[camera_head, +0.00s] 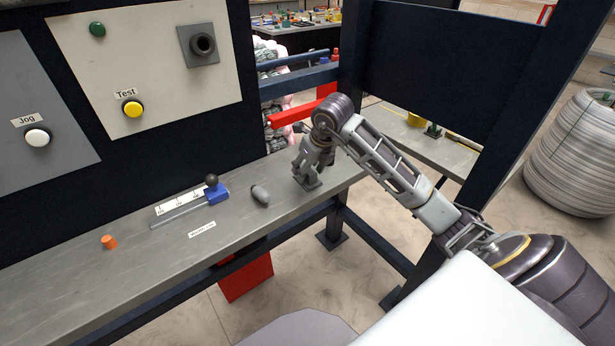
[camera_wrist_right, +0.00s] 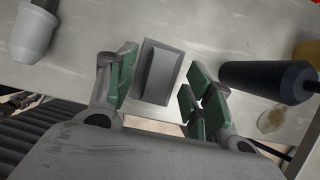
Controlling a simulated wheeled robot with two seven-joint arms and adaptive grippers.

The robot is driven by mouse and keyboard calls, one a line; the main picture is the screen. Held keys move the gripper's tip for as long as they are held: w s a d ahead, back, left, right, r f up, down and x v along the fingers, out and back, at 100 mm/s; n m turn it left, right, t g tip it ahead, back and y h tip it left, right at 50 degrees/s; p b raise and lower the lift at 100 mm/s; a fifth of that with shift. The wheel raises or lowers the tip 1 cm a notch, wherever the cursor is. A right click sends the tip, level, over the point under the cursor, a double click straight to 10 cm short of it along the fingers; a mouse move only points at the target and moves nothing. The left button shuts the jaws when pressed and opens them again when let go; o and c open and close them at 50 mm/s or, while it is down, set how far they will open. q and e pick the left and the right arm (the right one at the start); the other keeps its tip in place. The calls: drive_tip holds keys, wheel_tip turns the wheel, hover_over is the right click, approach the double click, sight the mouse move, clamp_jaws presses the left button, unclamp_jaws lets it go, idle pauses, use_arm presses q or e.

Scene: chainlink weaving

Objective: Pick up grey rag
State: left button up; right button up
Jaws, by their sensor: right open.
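In the right wrist view a grey piece with a flat rectangular face (camera_wrist_right: 160,72) lies between my right gripper's green-padded fingers. It may be the grey rag, though no cloth folds show. My right gripper (camera_wrist_right: 160,95) is open, one finger on each side of the piece. I cannot tell whether either finger touches it. In the head view my right gripper (camera_head: 308,178) points down at the grey bench (camera_head: 228,232), near its right end, and hides what is beneath it. A small grey rounded object (camera_head: 260,195) lies on the bench to its left. My left gripper is not in view.
A blue slider with a black knob (camera_head: 216,193) and an orange cylinder (camera_head: 109,242) are further left on the bench. A dark panel with buttons rises behind. In the wrist view a light grey container (camera_wrist_right: 34,35) and a dark cylinder (camera_wrist_right: 265,77) flank the fingers.

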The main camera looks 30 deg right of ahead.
drive_tip(key=shift+w+f, duration=0.25)
drive_tip(key=shift+f, duration=0.4)
drive_tip(key=shift+c, duration=0.2)
drive_tip(key=c, duration=1.1)
drive_tip(key=shift+o, duration=0.2)
drive_tip(key=shift+r, duration=0.15)
drive_tip(key=shift+r, duration=4.9)
